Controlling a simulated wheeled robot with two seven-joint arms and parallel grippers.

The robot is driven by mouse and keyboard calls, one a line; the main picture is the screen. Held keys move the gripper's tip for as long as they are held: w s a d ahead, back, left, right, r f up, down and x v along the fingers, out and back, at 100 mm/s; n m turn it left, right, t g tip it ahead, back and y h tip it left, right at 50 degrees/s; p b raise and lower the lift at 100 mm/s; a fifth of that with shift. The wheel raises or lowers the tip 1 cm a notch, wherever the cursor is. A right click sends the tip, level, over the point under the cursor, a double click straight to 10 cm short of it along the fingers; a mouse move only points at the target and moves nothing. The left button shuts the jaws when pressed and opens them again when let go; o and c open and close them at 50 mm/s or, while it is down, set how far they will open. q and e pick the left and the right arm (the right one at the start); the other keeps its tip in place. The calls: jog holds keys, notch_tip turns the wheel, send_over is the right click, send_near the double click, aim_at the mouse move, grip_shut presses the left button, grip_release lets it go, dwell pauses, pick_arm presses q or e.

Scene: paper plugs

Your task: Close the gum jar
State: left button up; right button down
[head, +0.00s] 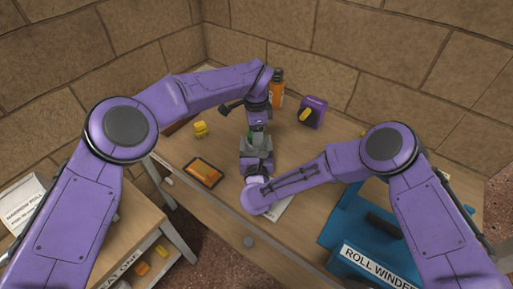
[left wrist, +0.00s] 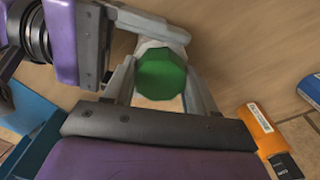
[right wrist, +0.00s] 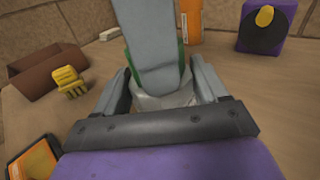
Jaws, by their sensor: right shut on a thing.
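The gum jar has a pale grey body (right wrist: 165,99) and a green many-sided lid (left wrist: 162,74). It is near the middle of the desk, mostly hidden by my grippers in the head view. My right gripper (right wrist: 163,92) is shut on the jar body from the near side. My left gripper (head: 257,125) is above the jar, its fingers on either side of the green lid in the left wrist view. Whether those fingers press on the lid is unclear. In the right wrist view a left finger covers most of the lid. I cannot tell whether the lid is seated.
An orange bottle (head: 277,92) and a purple box (head: 312,111) stand behind the jar. A yellow object (head: 201,129) and an orange-screened device (head: 203,172) lie left. A blue roll winder (head: 352,235) is at front right. A side table (head: 130,235) stands front left.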

pick_arm(q)
jog(key=m, duration=0.6)
jog(key=shift+m, duration=0.3)
jog(key=o, duration=1.2)
jog(key=shift+c, duration=0.2)
jog(key=shift+r, duration=2.3)
jog(key=shift+c, duration=0.5)
notch_tip(320, 180, up, 4)
jog(key=shift+f+n, duration=0.25)
jog(key=shift+n, duration=0.85)
